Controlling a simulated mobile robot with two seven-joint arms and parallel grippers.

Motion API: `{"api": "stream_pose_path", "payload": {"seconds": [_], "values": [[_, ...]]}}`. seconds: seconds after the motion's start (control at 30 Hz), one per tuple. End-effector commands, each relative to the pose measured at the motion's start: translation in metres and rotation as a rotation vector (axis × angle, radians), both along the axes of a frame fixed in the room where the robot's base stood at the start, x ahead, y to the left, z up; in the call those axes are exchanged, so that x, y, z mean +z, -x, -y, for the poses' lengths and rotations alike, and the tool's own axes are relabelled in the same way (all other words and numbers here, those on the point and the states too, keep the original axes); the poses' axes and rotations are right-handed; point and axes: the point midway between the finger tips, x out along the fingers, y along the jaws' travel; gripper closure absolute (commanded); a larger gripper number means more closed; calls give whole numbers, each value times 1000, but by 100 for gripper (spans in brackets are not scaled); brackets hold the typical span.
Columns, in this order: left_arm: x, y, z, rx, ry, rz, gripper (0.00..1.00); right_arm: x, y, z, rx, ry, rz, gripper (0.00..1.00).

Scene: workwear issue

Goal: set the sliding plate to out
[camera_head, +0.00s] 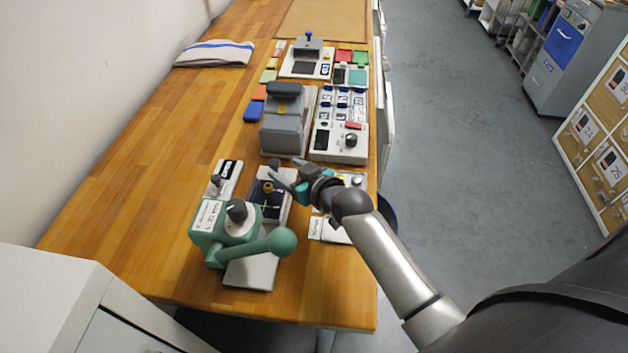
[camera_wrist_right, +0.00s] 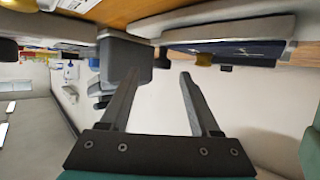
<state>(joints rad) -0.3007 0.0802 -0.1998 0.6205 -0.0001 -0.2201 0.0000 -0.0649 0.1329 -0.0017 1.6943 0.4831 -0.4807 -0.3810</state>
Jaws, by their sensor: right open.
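The sliding plate looks like the dark blue panel (camera_head: 267,206) with a small brass knob (camera_head: 268,187), on a pale base beside the green lever machine (camera_head: 226,225). Whether it sits in or out I cannot tell. My right gripper (camera_head: 281,169) is open and empty, just behind and right of the knob, apart from it. In the right wrist view my open fingers (camera_wrist_right: 160,73) point forward with nothing between them. The blue panel (camera_wrist_right: 228,47) is at the top there, with a yellow knob (camera_wrist_right: 205,60) under it. My left gripper is not in view.
The green lever's ball handle (camera_head: 281,241) sticks out near the panel's front. A grey press-like device (camera_head: 284,130) and a white panel with a dial (camera_head: 338,143) stand behind my gripper. The wooden bench (camera_head: 130,190) is clear at left.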

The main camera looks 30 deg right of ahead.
Motion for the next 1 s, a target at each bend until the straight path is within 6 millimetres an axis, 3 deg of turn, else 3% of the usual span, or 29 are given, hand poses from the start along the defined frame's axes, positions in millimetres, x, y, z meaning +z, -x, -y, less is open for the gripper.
{"api": "stream_pose_path", "payload": {"seconds": [0.3, 0.6, 1.0], "values": [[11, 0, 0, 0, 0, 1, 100, 22, 54, 11, 0, 3, -2, 37], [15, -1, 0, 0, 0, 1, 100, 39, 94, 18, 0, 2, -1, 37], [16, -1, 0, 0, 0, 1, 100, 46, 107, 21, -2, 1, 1, 37]]}}
